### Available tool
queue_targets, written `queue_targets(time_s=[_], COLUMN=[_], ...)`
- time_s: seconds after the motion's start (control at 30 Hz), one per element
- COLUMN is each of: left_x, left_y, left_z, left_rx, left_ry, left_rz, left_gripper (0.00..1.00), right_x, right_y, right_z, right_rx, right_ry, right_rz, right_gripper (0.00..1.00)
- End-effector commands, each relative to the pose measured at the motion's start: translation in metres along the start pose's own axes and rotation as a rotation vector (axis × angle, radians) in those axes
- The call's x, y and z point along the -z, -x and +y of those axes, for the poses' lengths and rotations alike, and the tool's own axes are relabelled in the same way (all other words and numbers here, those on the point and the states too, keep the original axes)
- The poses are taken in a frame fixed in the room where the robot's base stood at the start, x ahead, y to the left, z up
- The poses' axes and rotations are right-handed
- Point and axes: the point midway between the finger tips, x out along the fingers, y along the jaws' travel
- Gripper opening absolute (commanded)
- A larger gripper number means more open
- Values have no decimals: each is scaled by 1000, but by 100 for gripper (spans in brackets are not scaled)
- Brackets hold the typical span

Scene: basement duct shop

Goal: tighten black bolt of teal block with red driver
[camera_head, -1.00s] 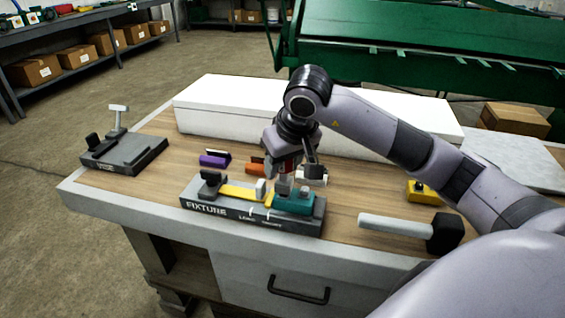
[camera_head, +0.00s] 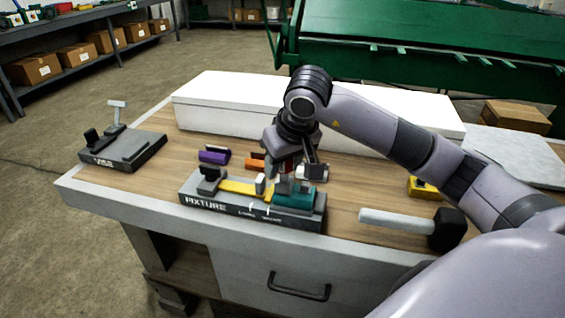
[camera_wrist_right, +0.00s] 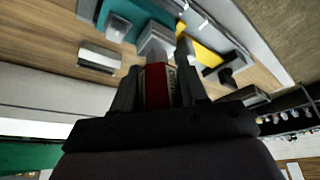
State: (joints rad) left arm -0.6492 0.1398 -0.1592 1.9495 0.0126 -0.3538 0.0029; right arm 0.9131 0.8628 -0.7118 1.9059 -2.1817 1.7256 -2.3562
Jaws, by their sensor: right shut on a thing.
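The teal block (camera_head: 296,198) sits at the right end of the dark grey fixture (camera_head: 225,212) on the workbench, beside a yellow bar (camera_head: 238,188). The teal block also shows in the right wrist view (camera_wrist_right: 128,20). My right gripper (camera_head: 288,172) is above the fixture, pointing down, shut on the red driver (camera_wrist_right: 157,85). The driver's grey shaft runs from the gripper toward the teal block. I cannot tell whether its tip touches the bolt; the black bolt is hidden. My left gripper is not in view.
A purple block (camera_head: 214,156) and an orange block (camera_head: 255,165) lie behind the fixture. A mallet (camera_head: 412,223) lies to the right, near a yellow block (camera_head: 423,188). A vise (camera_head: 125,150) stands at the left. A long white box (camera_head: 230,108) bounds the bench's back.

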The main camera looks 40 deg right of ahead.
Motion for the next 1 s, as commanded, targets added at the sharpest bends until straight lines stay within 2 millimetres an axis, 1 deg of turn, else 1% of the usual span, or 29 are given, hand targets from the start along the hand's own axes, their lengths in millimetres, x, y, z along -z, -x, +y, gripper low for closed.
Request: queue_targets(time_s=[0.3, 0.63, 1.0], left_x=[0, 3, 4], left_y=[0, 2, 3], left_z=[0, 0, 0], left_rx=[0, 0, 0], left_ry=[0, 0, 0], left_rz=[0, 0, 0], left_gripper=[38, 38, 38], right_x=[0, 0, 0], right_y=[1, 1, 1], right_z=[0, 2, 2], right_rx=[-7, -107, -119], right_ry=[-17, -257, -286], right_rz=[1, 1, 0], right_gripper=[12, 12, 12])
